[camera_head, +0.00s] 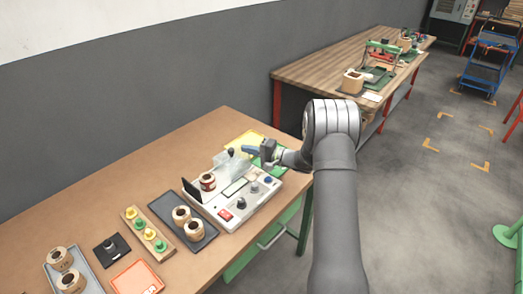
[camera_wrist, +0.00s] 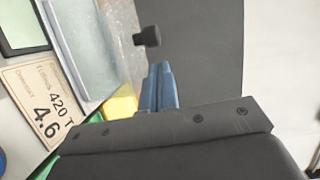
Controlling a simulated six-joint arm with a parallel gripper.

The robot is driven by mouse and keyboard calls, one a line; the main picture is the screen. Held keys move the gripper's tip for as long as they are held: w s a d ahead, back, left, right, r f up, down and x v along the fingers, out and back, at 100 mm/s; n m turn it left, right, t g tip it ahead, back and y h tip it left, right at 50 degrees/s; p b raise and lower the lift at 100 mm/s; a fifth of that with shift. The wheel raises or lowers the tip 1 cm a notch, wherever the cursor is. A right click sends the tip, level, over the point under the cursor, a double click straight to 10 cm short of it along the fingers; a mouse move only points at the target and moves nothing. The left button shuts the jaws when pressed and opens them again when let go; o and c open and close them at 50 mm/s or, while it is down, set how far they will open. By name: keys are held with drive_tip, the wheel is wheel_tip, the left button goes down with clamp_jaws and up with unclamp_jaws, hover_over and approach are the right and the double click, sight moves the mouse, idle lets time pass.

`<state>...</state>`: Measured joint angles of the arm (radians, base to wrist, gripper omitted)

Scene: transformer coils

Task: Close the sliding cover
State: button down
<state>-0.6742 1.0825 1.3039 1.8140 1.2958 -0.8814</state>
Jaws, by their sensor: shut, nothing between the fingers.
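A white test device (camera_head: 228,212) stands on the near workbench. Its translucent sliding cover (camera_head: 233,166) is at the device's right rear, with a coil (camera_head: 208,182) uncovered to its left. The cover has a black knob (camera_head: 231,152). My gripper (camera_head: 249,150) is shut and empty, just right of the cover and knob. In the wrist view, the blue fingertips (camera_wrist: 158,86) are together beside the translucent cover (camera_wrist: 121,40). The black knob (camera_wrist: 148,36) lies beyond the tips, with no clear contact.
A black upright panel (camera_head: 192,191) stands left of the coil. A dark tray (camera_head: 183,221) with two coils and a wooden strip (camera_head: 148,233) of coloured knobs lie to the left. A yellow tray (camera_head: 243,142) is behind the device. A grey wall rises behind the bench.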

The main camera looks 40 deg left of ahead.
drive_tip(key=shift+s+a+f, duration=0.1)
drive_tip(key=shift+s+a, duration=0.35)
drive_tip(key=shift+s, duration=0.4)
drive_tip(key=s, duration=1.3)
drive_tip(key=shift+s, duration=0.4)
drive_tip(key=w, duration=0.1)
drive_tip(key=w+d, duration=0.2)
drive_tip(key=w, duration=0.1)
drive_tip(key=shift+w+d, duration=0.1)
drive_tip(key=v, duration=0.9)
drive_tip(key=shift+d+r, duration=0.2)
drive_tip(key=shift+d, duration=0.15)
drive_tip(key=shift+a, duration=0.1)
